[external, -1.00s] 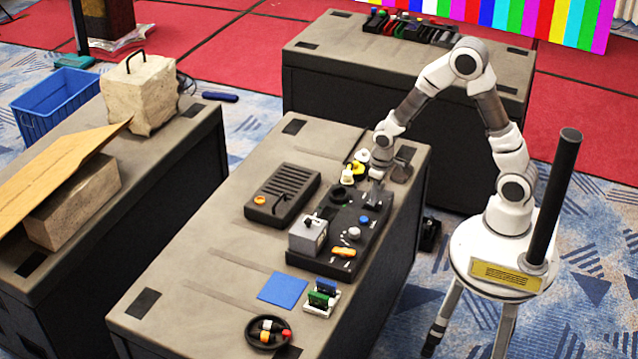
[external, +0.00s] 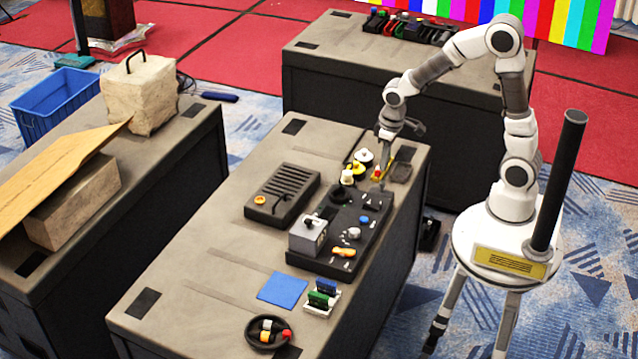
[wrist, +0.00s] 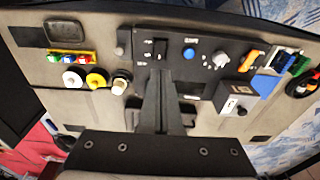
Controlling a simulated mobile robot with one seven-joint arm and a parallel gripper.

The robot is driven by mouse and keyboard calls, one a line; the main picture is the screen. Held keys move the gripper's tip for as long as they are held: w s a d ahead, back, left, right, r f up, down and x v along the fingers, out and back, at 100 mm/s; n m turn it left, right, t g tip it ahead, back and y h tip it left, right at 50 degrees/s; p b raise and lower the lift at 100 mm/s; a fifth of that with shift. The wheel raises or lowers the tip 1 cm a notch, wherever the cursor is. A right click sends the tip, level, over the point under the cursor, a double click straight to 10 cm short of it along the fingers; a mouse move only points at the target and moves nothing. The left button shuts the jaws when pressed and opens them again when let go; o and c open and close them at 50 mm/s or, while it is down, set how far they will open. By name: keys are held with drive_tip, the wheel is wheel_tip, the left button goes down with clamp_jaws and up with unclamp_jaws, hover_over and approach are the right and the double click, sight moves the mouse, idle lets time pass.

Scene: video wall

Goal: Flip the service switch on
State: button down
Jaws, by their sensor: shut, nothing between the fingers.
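A black control panel (external: 350,212) lies on the middle case. In the wrist view, the panel (wrist: 205,72) carries a black rocker-like switch (wrist: 160,48), a blue button (wrist: 189,52), a grey knob (wrist: 220,59) and an orange handle (wrist: 249,61). I see no readable label marking the service switch, and cannot tell the rocker's position. A grey box (external: 307,238) stands at the panel's near-left side. My gripper (external: 382,187) is shut and empty, pointing down over the panel's far end. In the wrist view its fingertips (wrist: 160,70) appear just below the rocker; contact is not clear.
Yellow and white round pieces (external: 358,163) sit beyond the panel. A slotted black unit (external: 284,195) lies to its left. A blue square (external: 283,289), coloured blocks (external: 321,298) and a round black dish (external: 252,328) are nearer. The case's left part is mostly clear.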

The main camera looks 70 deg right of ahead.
sight(366, 202)
idle(0.4)
drive_tip(key=w+b, duration=0.1)
drive_tip(key=b, duration=0.2)
drive_tip(key=shift+r+t+b, duration=0.15)
drive_tip(key=shift+t+b, duration=0.15)
drive_tip(key=shift+t, duration=0.1)
drive_tip(key=f+b, duration=0.1)
drive_tip(key=f, duration=0.3)
drive_tip(key=w+f+b, duration=0.1)
drive_tip(key=f, duration=0.4)
drive_tip(key=w+f+b, duration=0.1)
drive_tip(key=f, duration=0.3)
drive_tip(key=shift+w+f+b, duration=0.15)
drive_tip(key=shift+f+b, duration=0.15)
drive_tip(key=shift+f, duration=0.1)
drive_tip(key=shift+w+p, duration=0.1)
drive_tip(key=shift+p, duration=0.2)
